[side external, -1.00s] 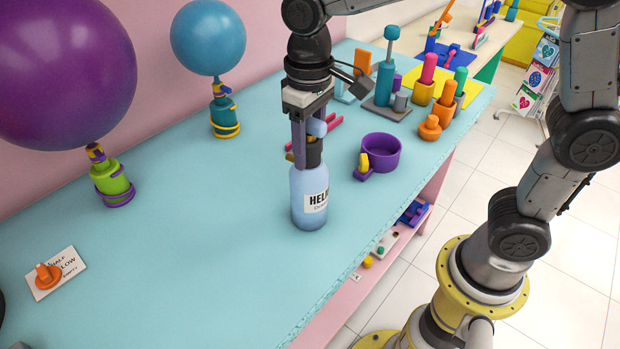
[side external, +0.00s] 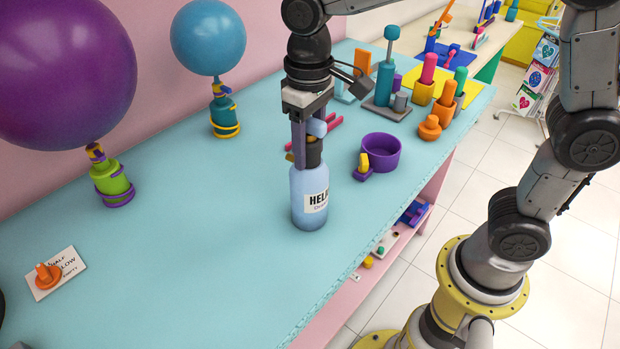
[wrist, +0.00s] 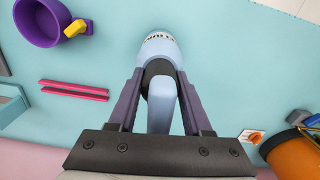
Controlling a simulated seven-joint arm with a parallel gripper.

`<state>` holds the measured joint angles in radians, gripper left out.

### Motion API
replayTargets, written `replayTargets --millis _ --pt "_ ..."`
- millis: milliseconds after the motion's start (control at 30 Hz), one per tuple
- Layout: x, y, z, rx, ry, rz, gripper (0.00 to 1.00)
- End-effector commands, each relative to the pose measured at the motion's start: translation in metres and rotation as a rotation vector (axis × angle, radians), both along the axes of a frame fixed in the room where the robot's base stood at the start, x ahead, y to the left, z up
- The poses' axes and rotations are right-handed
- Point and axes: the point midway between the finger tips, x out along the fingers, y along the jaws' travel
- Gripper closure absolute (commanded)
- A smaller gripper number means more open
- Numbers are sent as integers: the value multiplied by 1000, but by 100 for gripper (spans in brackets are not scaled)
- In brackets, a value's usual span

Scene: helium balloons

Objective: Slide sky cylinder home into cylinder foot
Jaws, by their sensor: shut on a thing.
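The sky cylinder (side external: 310,200) is a pale blue bottle with a "HELI…" label, upright near the front edge of the table. My gripper (side external: 307,158) is shut on its dark neck from above. In the wrist view the fingers of my gripper (wrist: 160,85) flank the dark neck and pale blue top of the sky cylinder (wrist: 160,48). I cannot tell whether its base touches the table. A purple, open round cup with a yellow knob, apparently the cylinder foot (side external: 381,150), stands to its right, apart and empty. It also shows at upper left in the wrist view (wrist: 38,28).
Pink bars (side external: 330,124) lie behind my gripper. A green cylinder (side external: 112,180) with a purple balloon and a teal cylinder (side external: 223,115) with a blue balloon stand at left. Orange and grey parts crowd the back right. The table between the cylinder and the card (side external: 57,272) is clear.

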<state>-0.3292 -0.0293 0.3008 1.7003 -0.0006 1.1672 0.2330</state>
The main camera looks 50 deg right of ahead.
Motion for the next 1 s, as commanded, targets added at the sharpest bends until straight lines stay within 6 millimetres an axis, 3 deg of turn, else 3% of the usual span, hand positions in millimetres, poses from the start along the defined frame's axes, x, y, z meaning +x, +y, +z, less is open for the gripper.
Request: replayTargets --millis 1000 --pt "0 0 21 1 -4 0 100"
